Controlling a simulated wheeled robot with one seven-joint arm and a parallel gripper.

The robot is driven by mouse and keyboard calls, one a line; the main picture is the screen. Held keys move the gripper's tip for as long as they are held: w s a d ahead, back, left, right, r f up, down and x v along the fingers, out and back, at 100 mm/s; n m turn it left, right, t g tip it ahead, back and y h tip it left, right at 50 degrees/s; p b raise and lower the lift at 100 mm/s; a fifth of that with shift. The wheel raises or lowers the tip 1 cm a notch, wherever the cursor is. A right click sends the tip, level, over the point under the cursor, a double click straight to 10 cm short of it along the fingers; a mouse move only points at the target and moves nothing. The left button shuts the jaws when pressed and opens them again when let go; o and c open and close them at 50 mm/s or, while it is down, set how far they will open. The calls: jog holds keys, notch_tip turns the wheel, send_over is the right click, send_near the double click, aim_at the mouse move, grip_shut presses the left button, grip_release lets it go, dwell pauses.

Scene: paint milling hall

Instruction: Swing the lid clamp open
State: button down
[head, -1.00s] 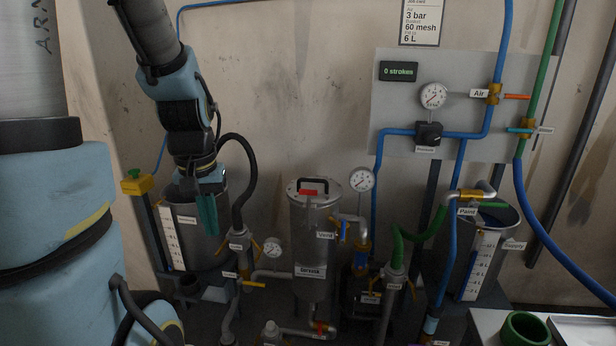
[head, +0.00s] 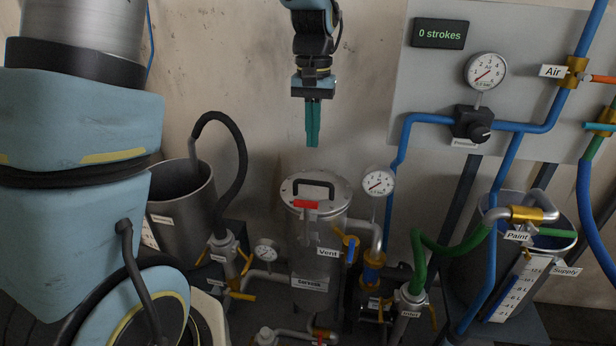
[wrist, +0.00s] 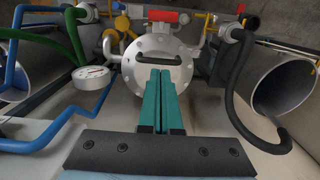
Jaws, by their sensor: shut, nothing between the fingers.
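The lid clamp shows as a red handle (head: 305,204) at the front edge of the round metal lid (head: 333,184) on the strainer vessel (head: 316,240). The lid carries a black loop handle (head: 314,186). The red clamp handle also shows in the wrist view (wrist: 168,16), beyond the lid (wrist: 140,46). My gripper (head: 312,145), with teal fingers, points down above the back of the lid, apart from it. In the wrist view its fingers (wrist: 164,76) are together and empty, in front of the lid's lower part.
A pressure gauge (head: 378,183) stands close right of the lid. A vent valve with a blue handle (head: 351,248) is on the vessel's right. A black hose (head: 240,160) arches from the left bucket (head: 185,200). The wall panel (head: 440,80) is behind right.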

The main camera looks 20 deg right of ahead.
jog(key=f, duration=0.3)
jog(key=f+p, duration=0.1)
jog(key=f, duration=0.5)
jog(key=shift+s+a+f+p, duration=0.2)
jog(key=shift+s+p, duration=0.1)
jog(key=shift+p, duration=0.1)
jog(key=s, duration=0.1)
jog(key=a, duration=0.1)
jog(key=s+p, duration=0.1)
jog(key=shift+s+a+f, duration=0.25)
jog(key=shift+s+f, duration=0.05)
jog(key=shift+s, duration=0.05)
jog(key=shift+s+a+f, duration=0.2)
jog(key=shift+s, duration=0.15)
jog(key=shift+s, duration=0.1)
